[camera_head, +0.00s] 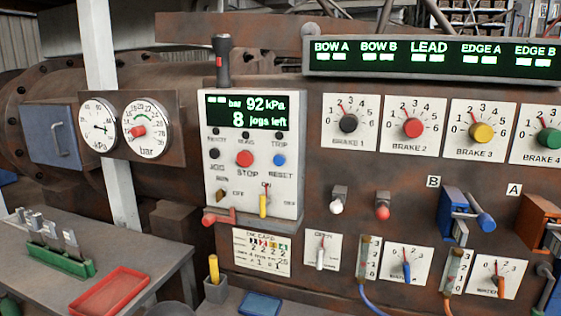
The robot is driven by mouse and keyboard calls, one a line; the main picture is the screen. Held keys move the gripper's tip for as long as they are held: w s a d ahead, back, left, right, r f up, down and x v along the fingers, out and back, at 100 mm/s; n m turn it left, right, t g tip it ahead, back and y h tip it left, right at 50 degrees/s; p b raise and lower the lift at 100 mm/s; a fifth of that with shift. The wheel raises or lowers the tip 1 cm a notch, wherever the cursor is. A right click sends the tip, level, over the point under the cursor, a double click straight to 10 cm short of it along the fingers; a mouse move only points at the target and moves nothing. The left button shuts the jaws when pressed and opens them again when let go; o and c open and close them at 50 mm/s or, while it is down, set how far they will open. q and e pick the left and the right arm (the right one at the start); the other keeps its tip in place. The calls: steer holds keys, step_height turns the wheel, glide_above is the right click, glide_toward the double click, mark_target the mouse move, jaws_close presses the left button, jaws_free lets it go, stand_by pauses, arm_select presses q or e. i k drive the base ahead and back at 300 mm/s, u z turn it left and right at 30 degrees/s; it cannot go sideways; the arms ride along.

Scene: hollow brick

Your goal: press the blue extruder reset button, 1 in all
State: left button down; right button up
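The blue reset button (279,160) is on the white extruder control panel (228,185), at the right of its button row, above the word RESET. The red STOP button (244,158) is to its left, and a dark JOG button (214,154) is further left. The panel's green display (243,113) reads 92 kPa and "8 jogs left". Neither of my grippers shows in the head view, and nothing covers the blue button.
A yellow-handled switch (263,205) and a red lever (219,217) sit below the buttons. Brake dials, such as the red one (412,128), are to the right. A bench with a red tray (108,291) stands at lower left. Space before the panel looks clear.

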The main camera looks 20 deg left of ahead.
mark_target(279, 159)
steer(key=z, duration=1.2)
steer(key=k, duration=1.2)
steer(key=u, duration=1.3)
steer(key=i, duration=1)
steer(key=u, duration=0.05)
